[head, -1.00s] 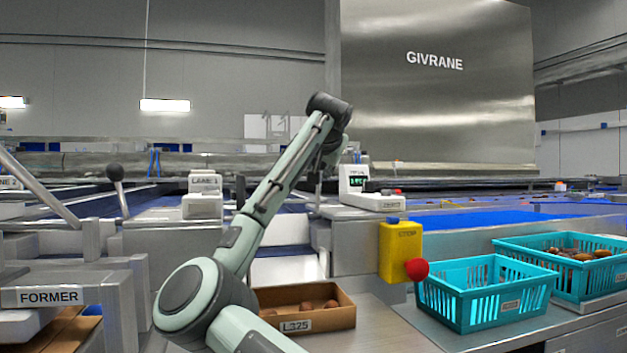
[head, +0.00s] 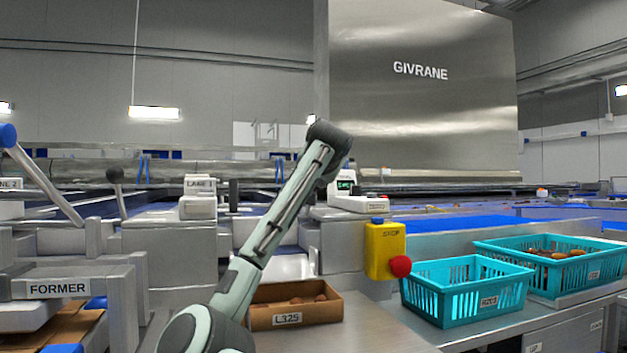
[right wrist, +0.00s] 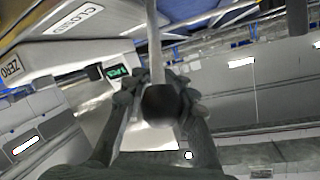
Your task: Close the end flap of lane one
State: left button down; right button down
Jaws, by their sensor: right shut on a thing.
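My right arm rises in the middle of the head view, and its gripper is hidden behind the forearm there. In the right wrist view my right gripper (right wrist: 158,100) is shut around a metal rod (right wrist: 152,40) with a black ball knob (right wrist: 160,105). A "CLOSED" label (right wrist: 80,18) is on a pale panel to the left of the rod, with a "ZERO" label (right wrist: 12,70) lower left. In the head view the LANE 1 sign (head: 200,184) stands left of my forearm. The end flap itself cannot be made out clearly. My left gripper is not in view.
A cardboard box (head: 262,318) labelled L325 sits on the steel bench by my arm. Right of it are a yellow STOP box (head: 384,262) and two turquoise crates (head: 425,308) (head: 485,246). A black-knobbed lever (head: 115,177) and the FORMER unit (head: 57,288) are at left.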

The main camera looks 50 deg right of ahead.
jog(key=shift+a+r, duration=0.1)
jog(key=shift+r, duration=0.35)
jog(key=c, duration=1.4)
grip_release()
jog(key=shift+s+a+r, duration=0.15)
jog(key=shift+s, duration=0.05)
jog(key=shift+o, duration=0.9)
jog(key=shift+w+f, duration=0.1)
jog(key=shift+f, duration=0.15)
jog(key=v, duration=1.2)
jog(key=shift+f, duration=0.1)
